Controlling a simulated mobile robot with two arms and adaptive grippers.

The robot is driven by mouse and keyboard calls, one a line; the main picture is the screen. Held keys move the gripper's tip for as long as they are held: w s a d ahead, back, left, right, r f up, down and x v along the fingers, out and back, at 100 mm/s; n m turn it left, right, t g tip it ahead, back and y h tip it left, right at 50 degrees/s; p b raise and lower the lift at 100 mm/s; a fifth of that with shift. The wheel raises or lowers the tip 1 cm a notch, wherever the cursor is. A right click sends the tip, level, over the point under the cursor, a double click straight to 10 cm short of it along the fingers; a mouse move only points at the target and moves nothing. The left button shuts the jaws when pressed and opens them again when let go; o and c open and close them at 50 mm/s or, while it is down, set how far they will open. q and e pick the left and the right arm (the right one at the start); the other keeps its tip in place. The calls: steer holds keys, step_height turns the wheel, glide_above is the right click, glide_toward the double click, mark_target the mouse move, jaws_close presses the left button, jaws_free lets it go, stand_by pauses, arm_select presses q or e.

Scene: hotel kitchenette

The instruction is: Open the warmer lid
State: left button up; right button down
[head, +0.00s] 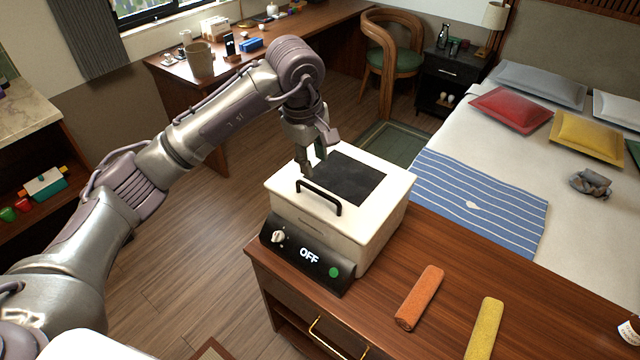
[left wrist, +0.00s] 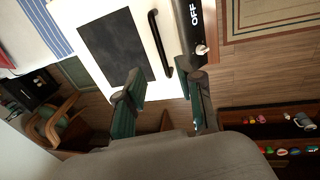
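The warmer (head: 335,225) is a white box on the wooden cabinet, with a black panel reading OFF on its front. Its lid (head: 386,180) is closed and has a dark inset on top. The black lid handle (head: 320,197) is a bar near the front edge; it also shows in the left wrist view (left wrist: 160,43). My left gripper (head: 313,172) hangs over the left side of the lid, close to the handle. In the left wrist view its two fingers (left wrist: 165,93) are spread with nothing between them, and the handle lies beyond their tips. My right gripper is not in view.
An orange rolled towel (head: 419,298) and a yellow one (head: 484,328) lie on the cabinet top (head: 450,260), right of the warmer. A bed (head: 560,200) stands at the right. A desk (head: 230,75) and a chair (head: 388,60) are behind. Floor is clear at left.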

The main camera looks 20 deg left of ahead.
mark_target(321, 192)
arm_select(q)
steer(key=f+p, duration=0.1)
steer(key=f, duration=0.2)
steer(key=w+f+p, duration=0.1)
steer(key=f, duration=0.2)
steer(key=w+f+p, duration=0.1)
steer(key=f, duration=0.3)
steer(key=shift+d, duration=0.4)
jaws_close()
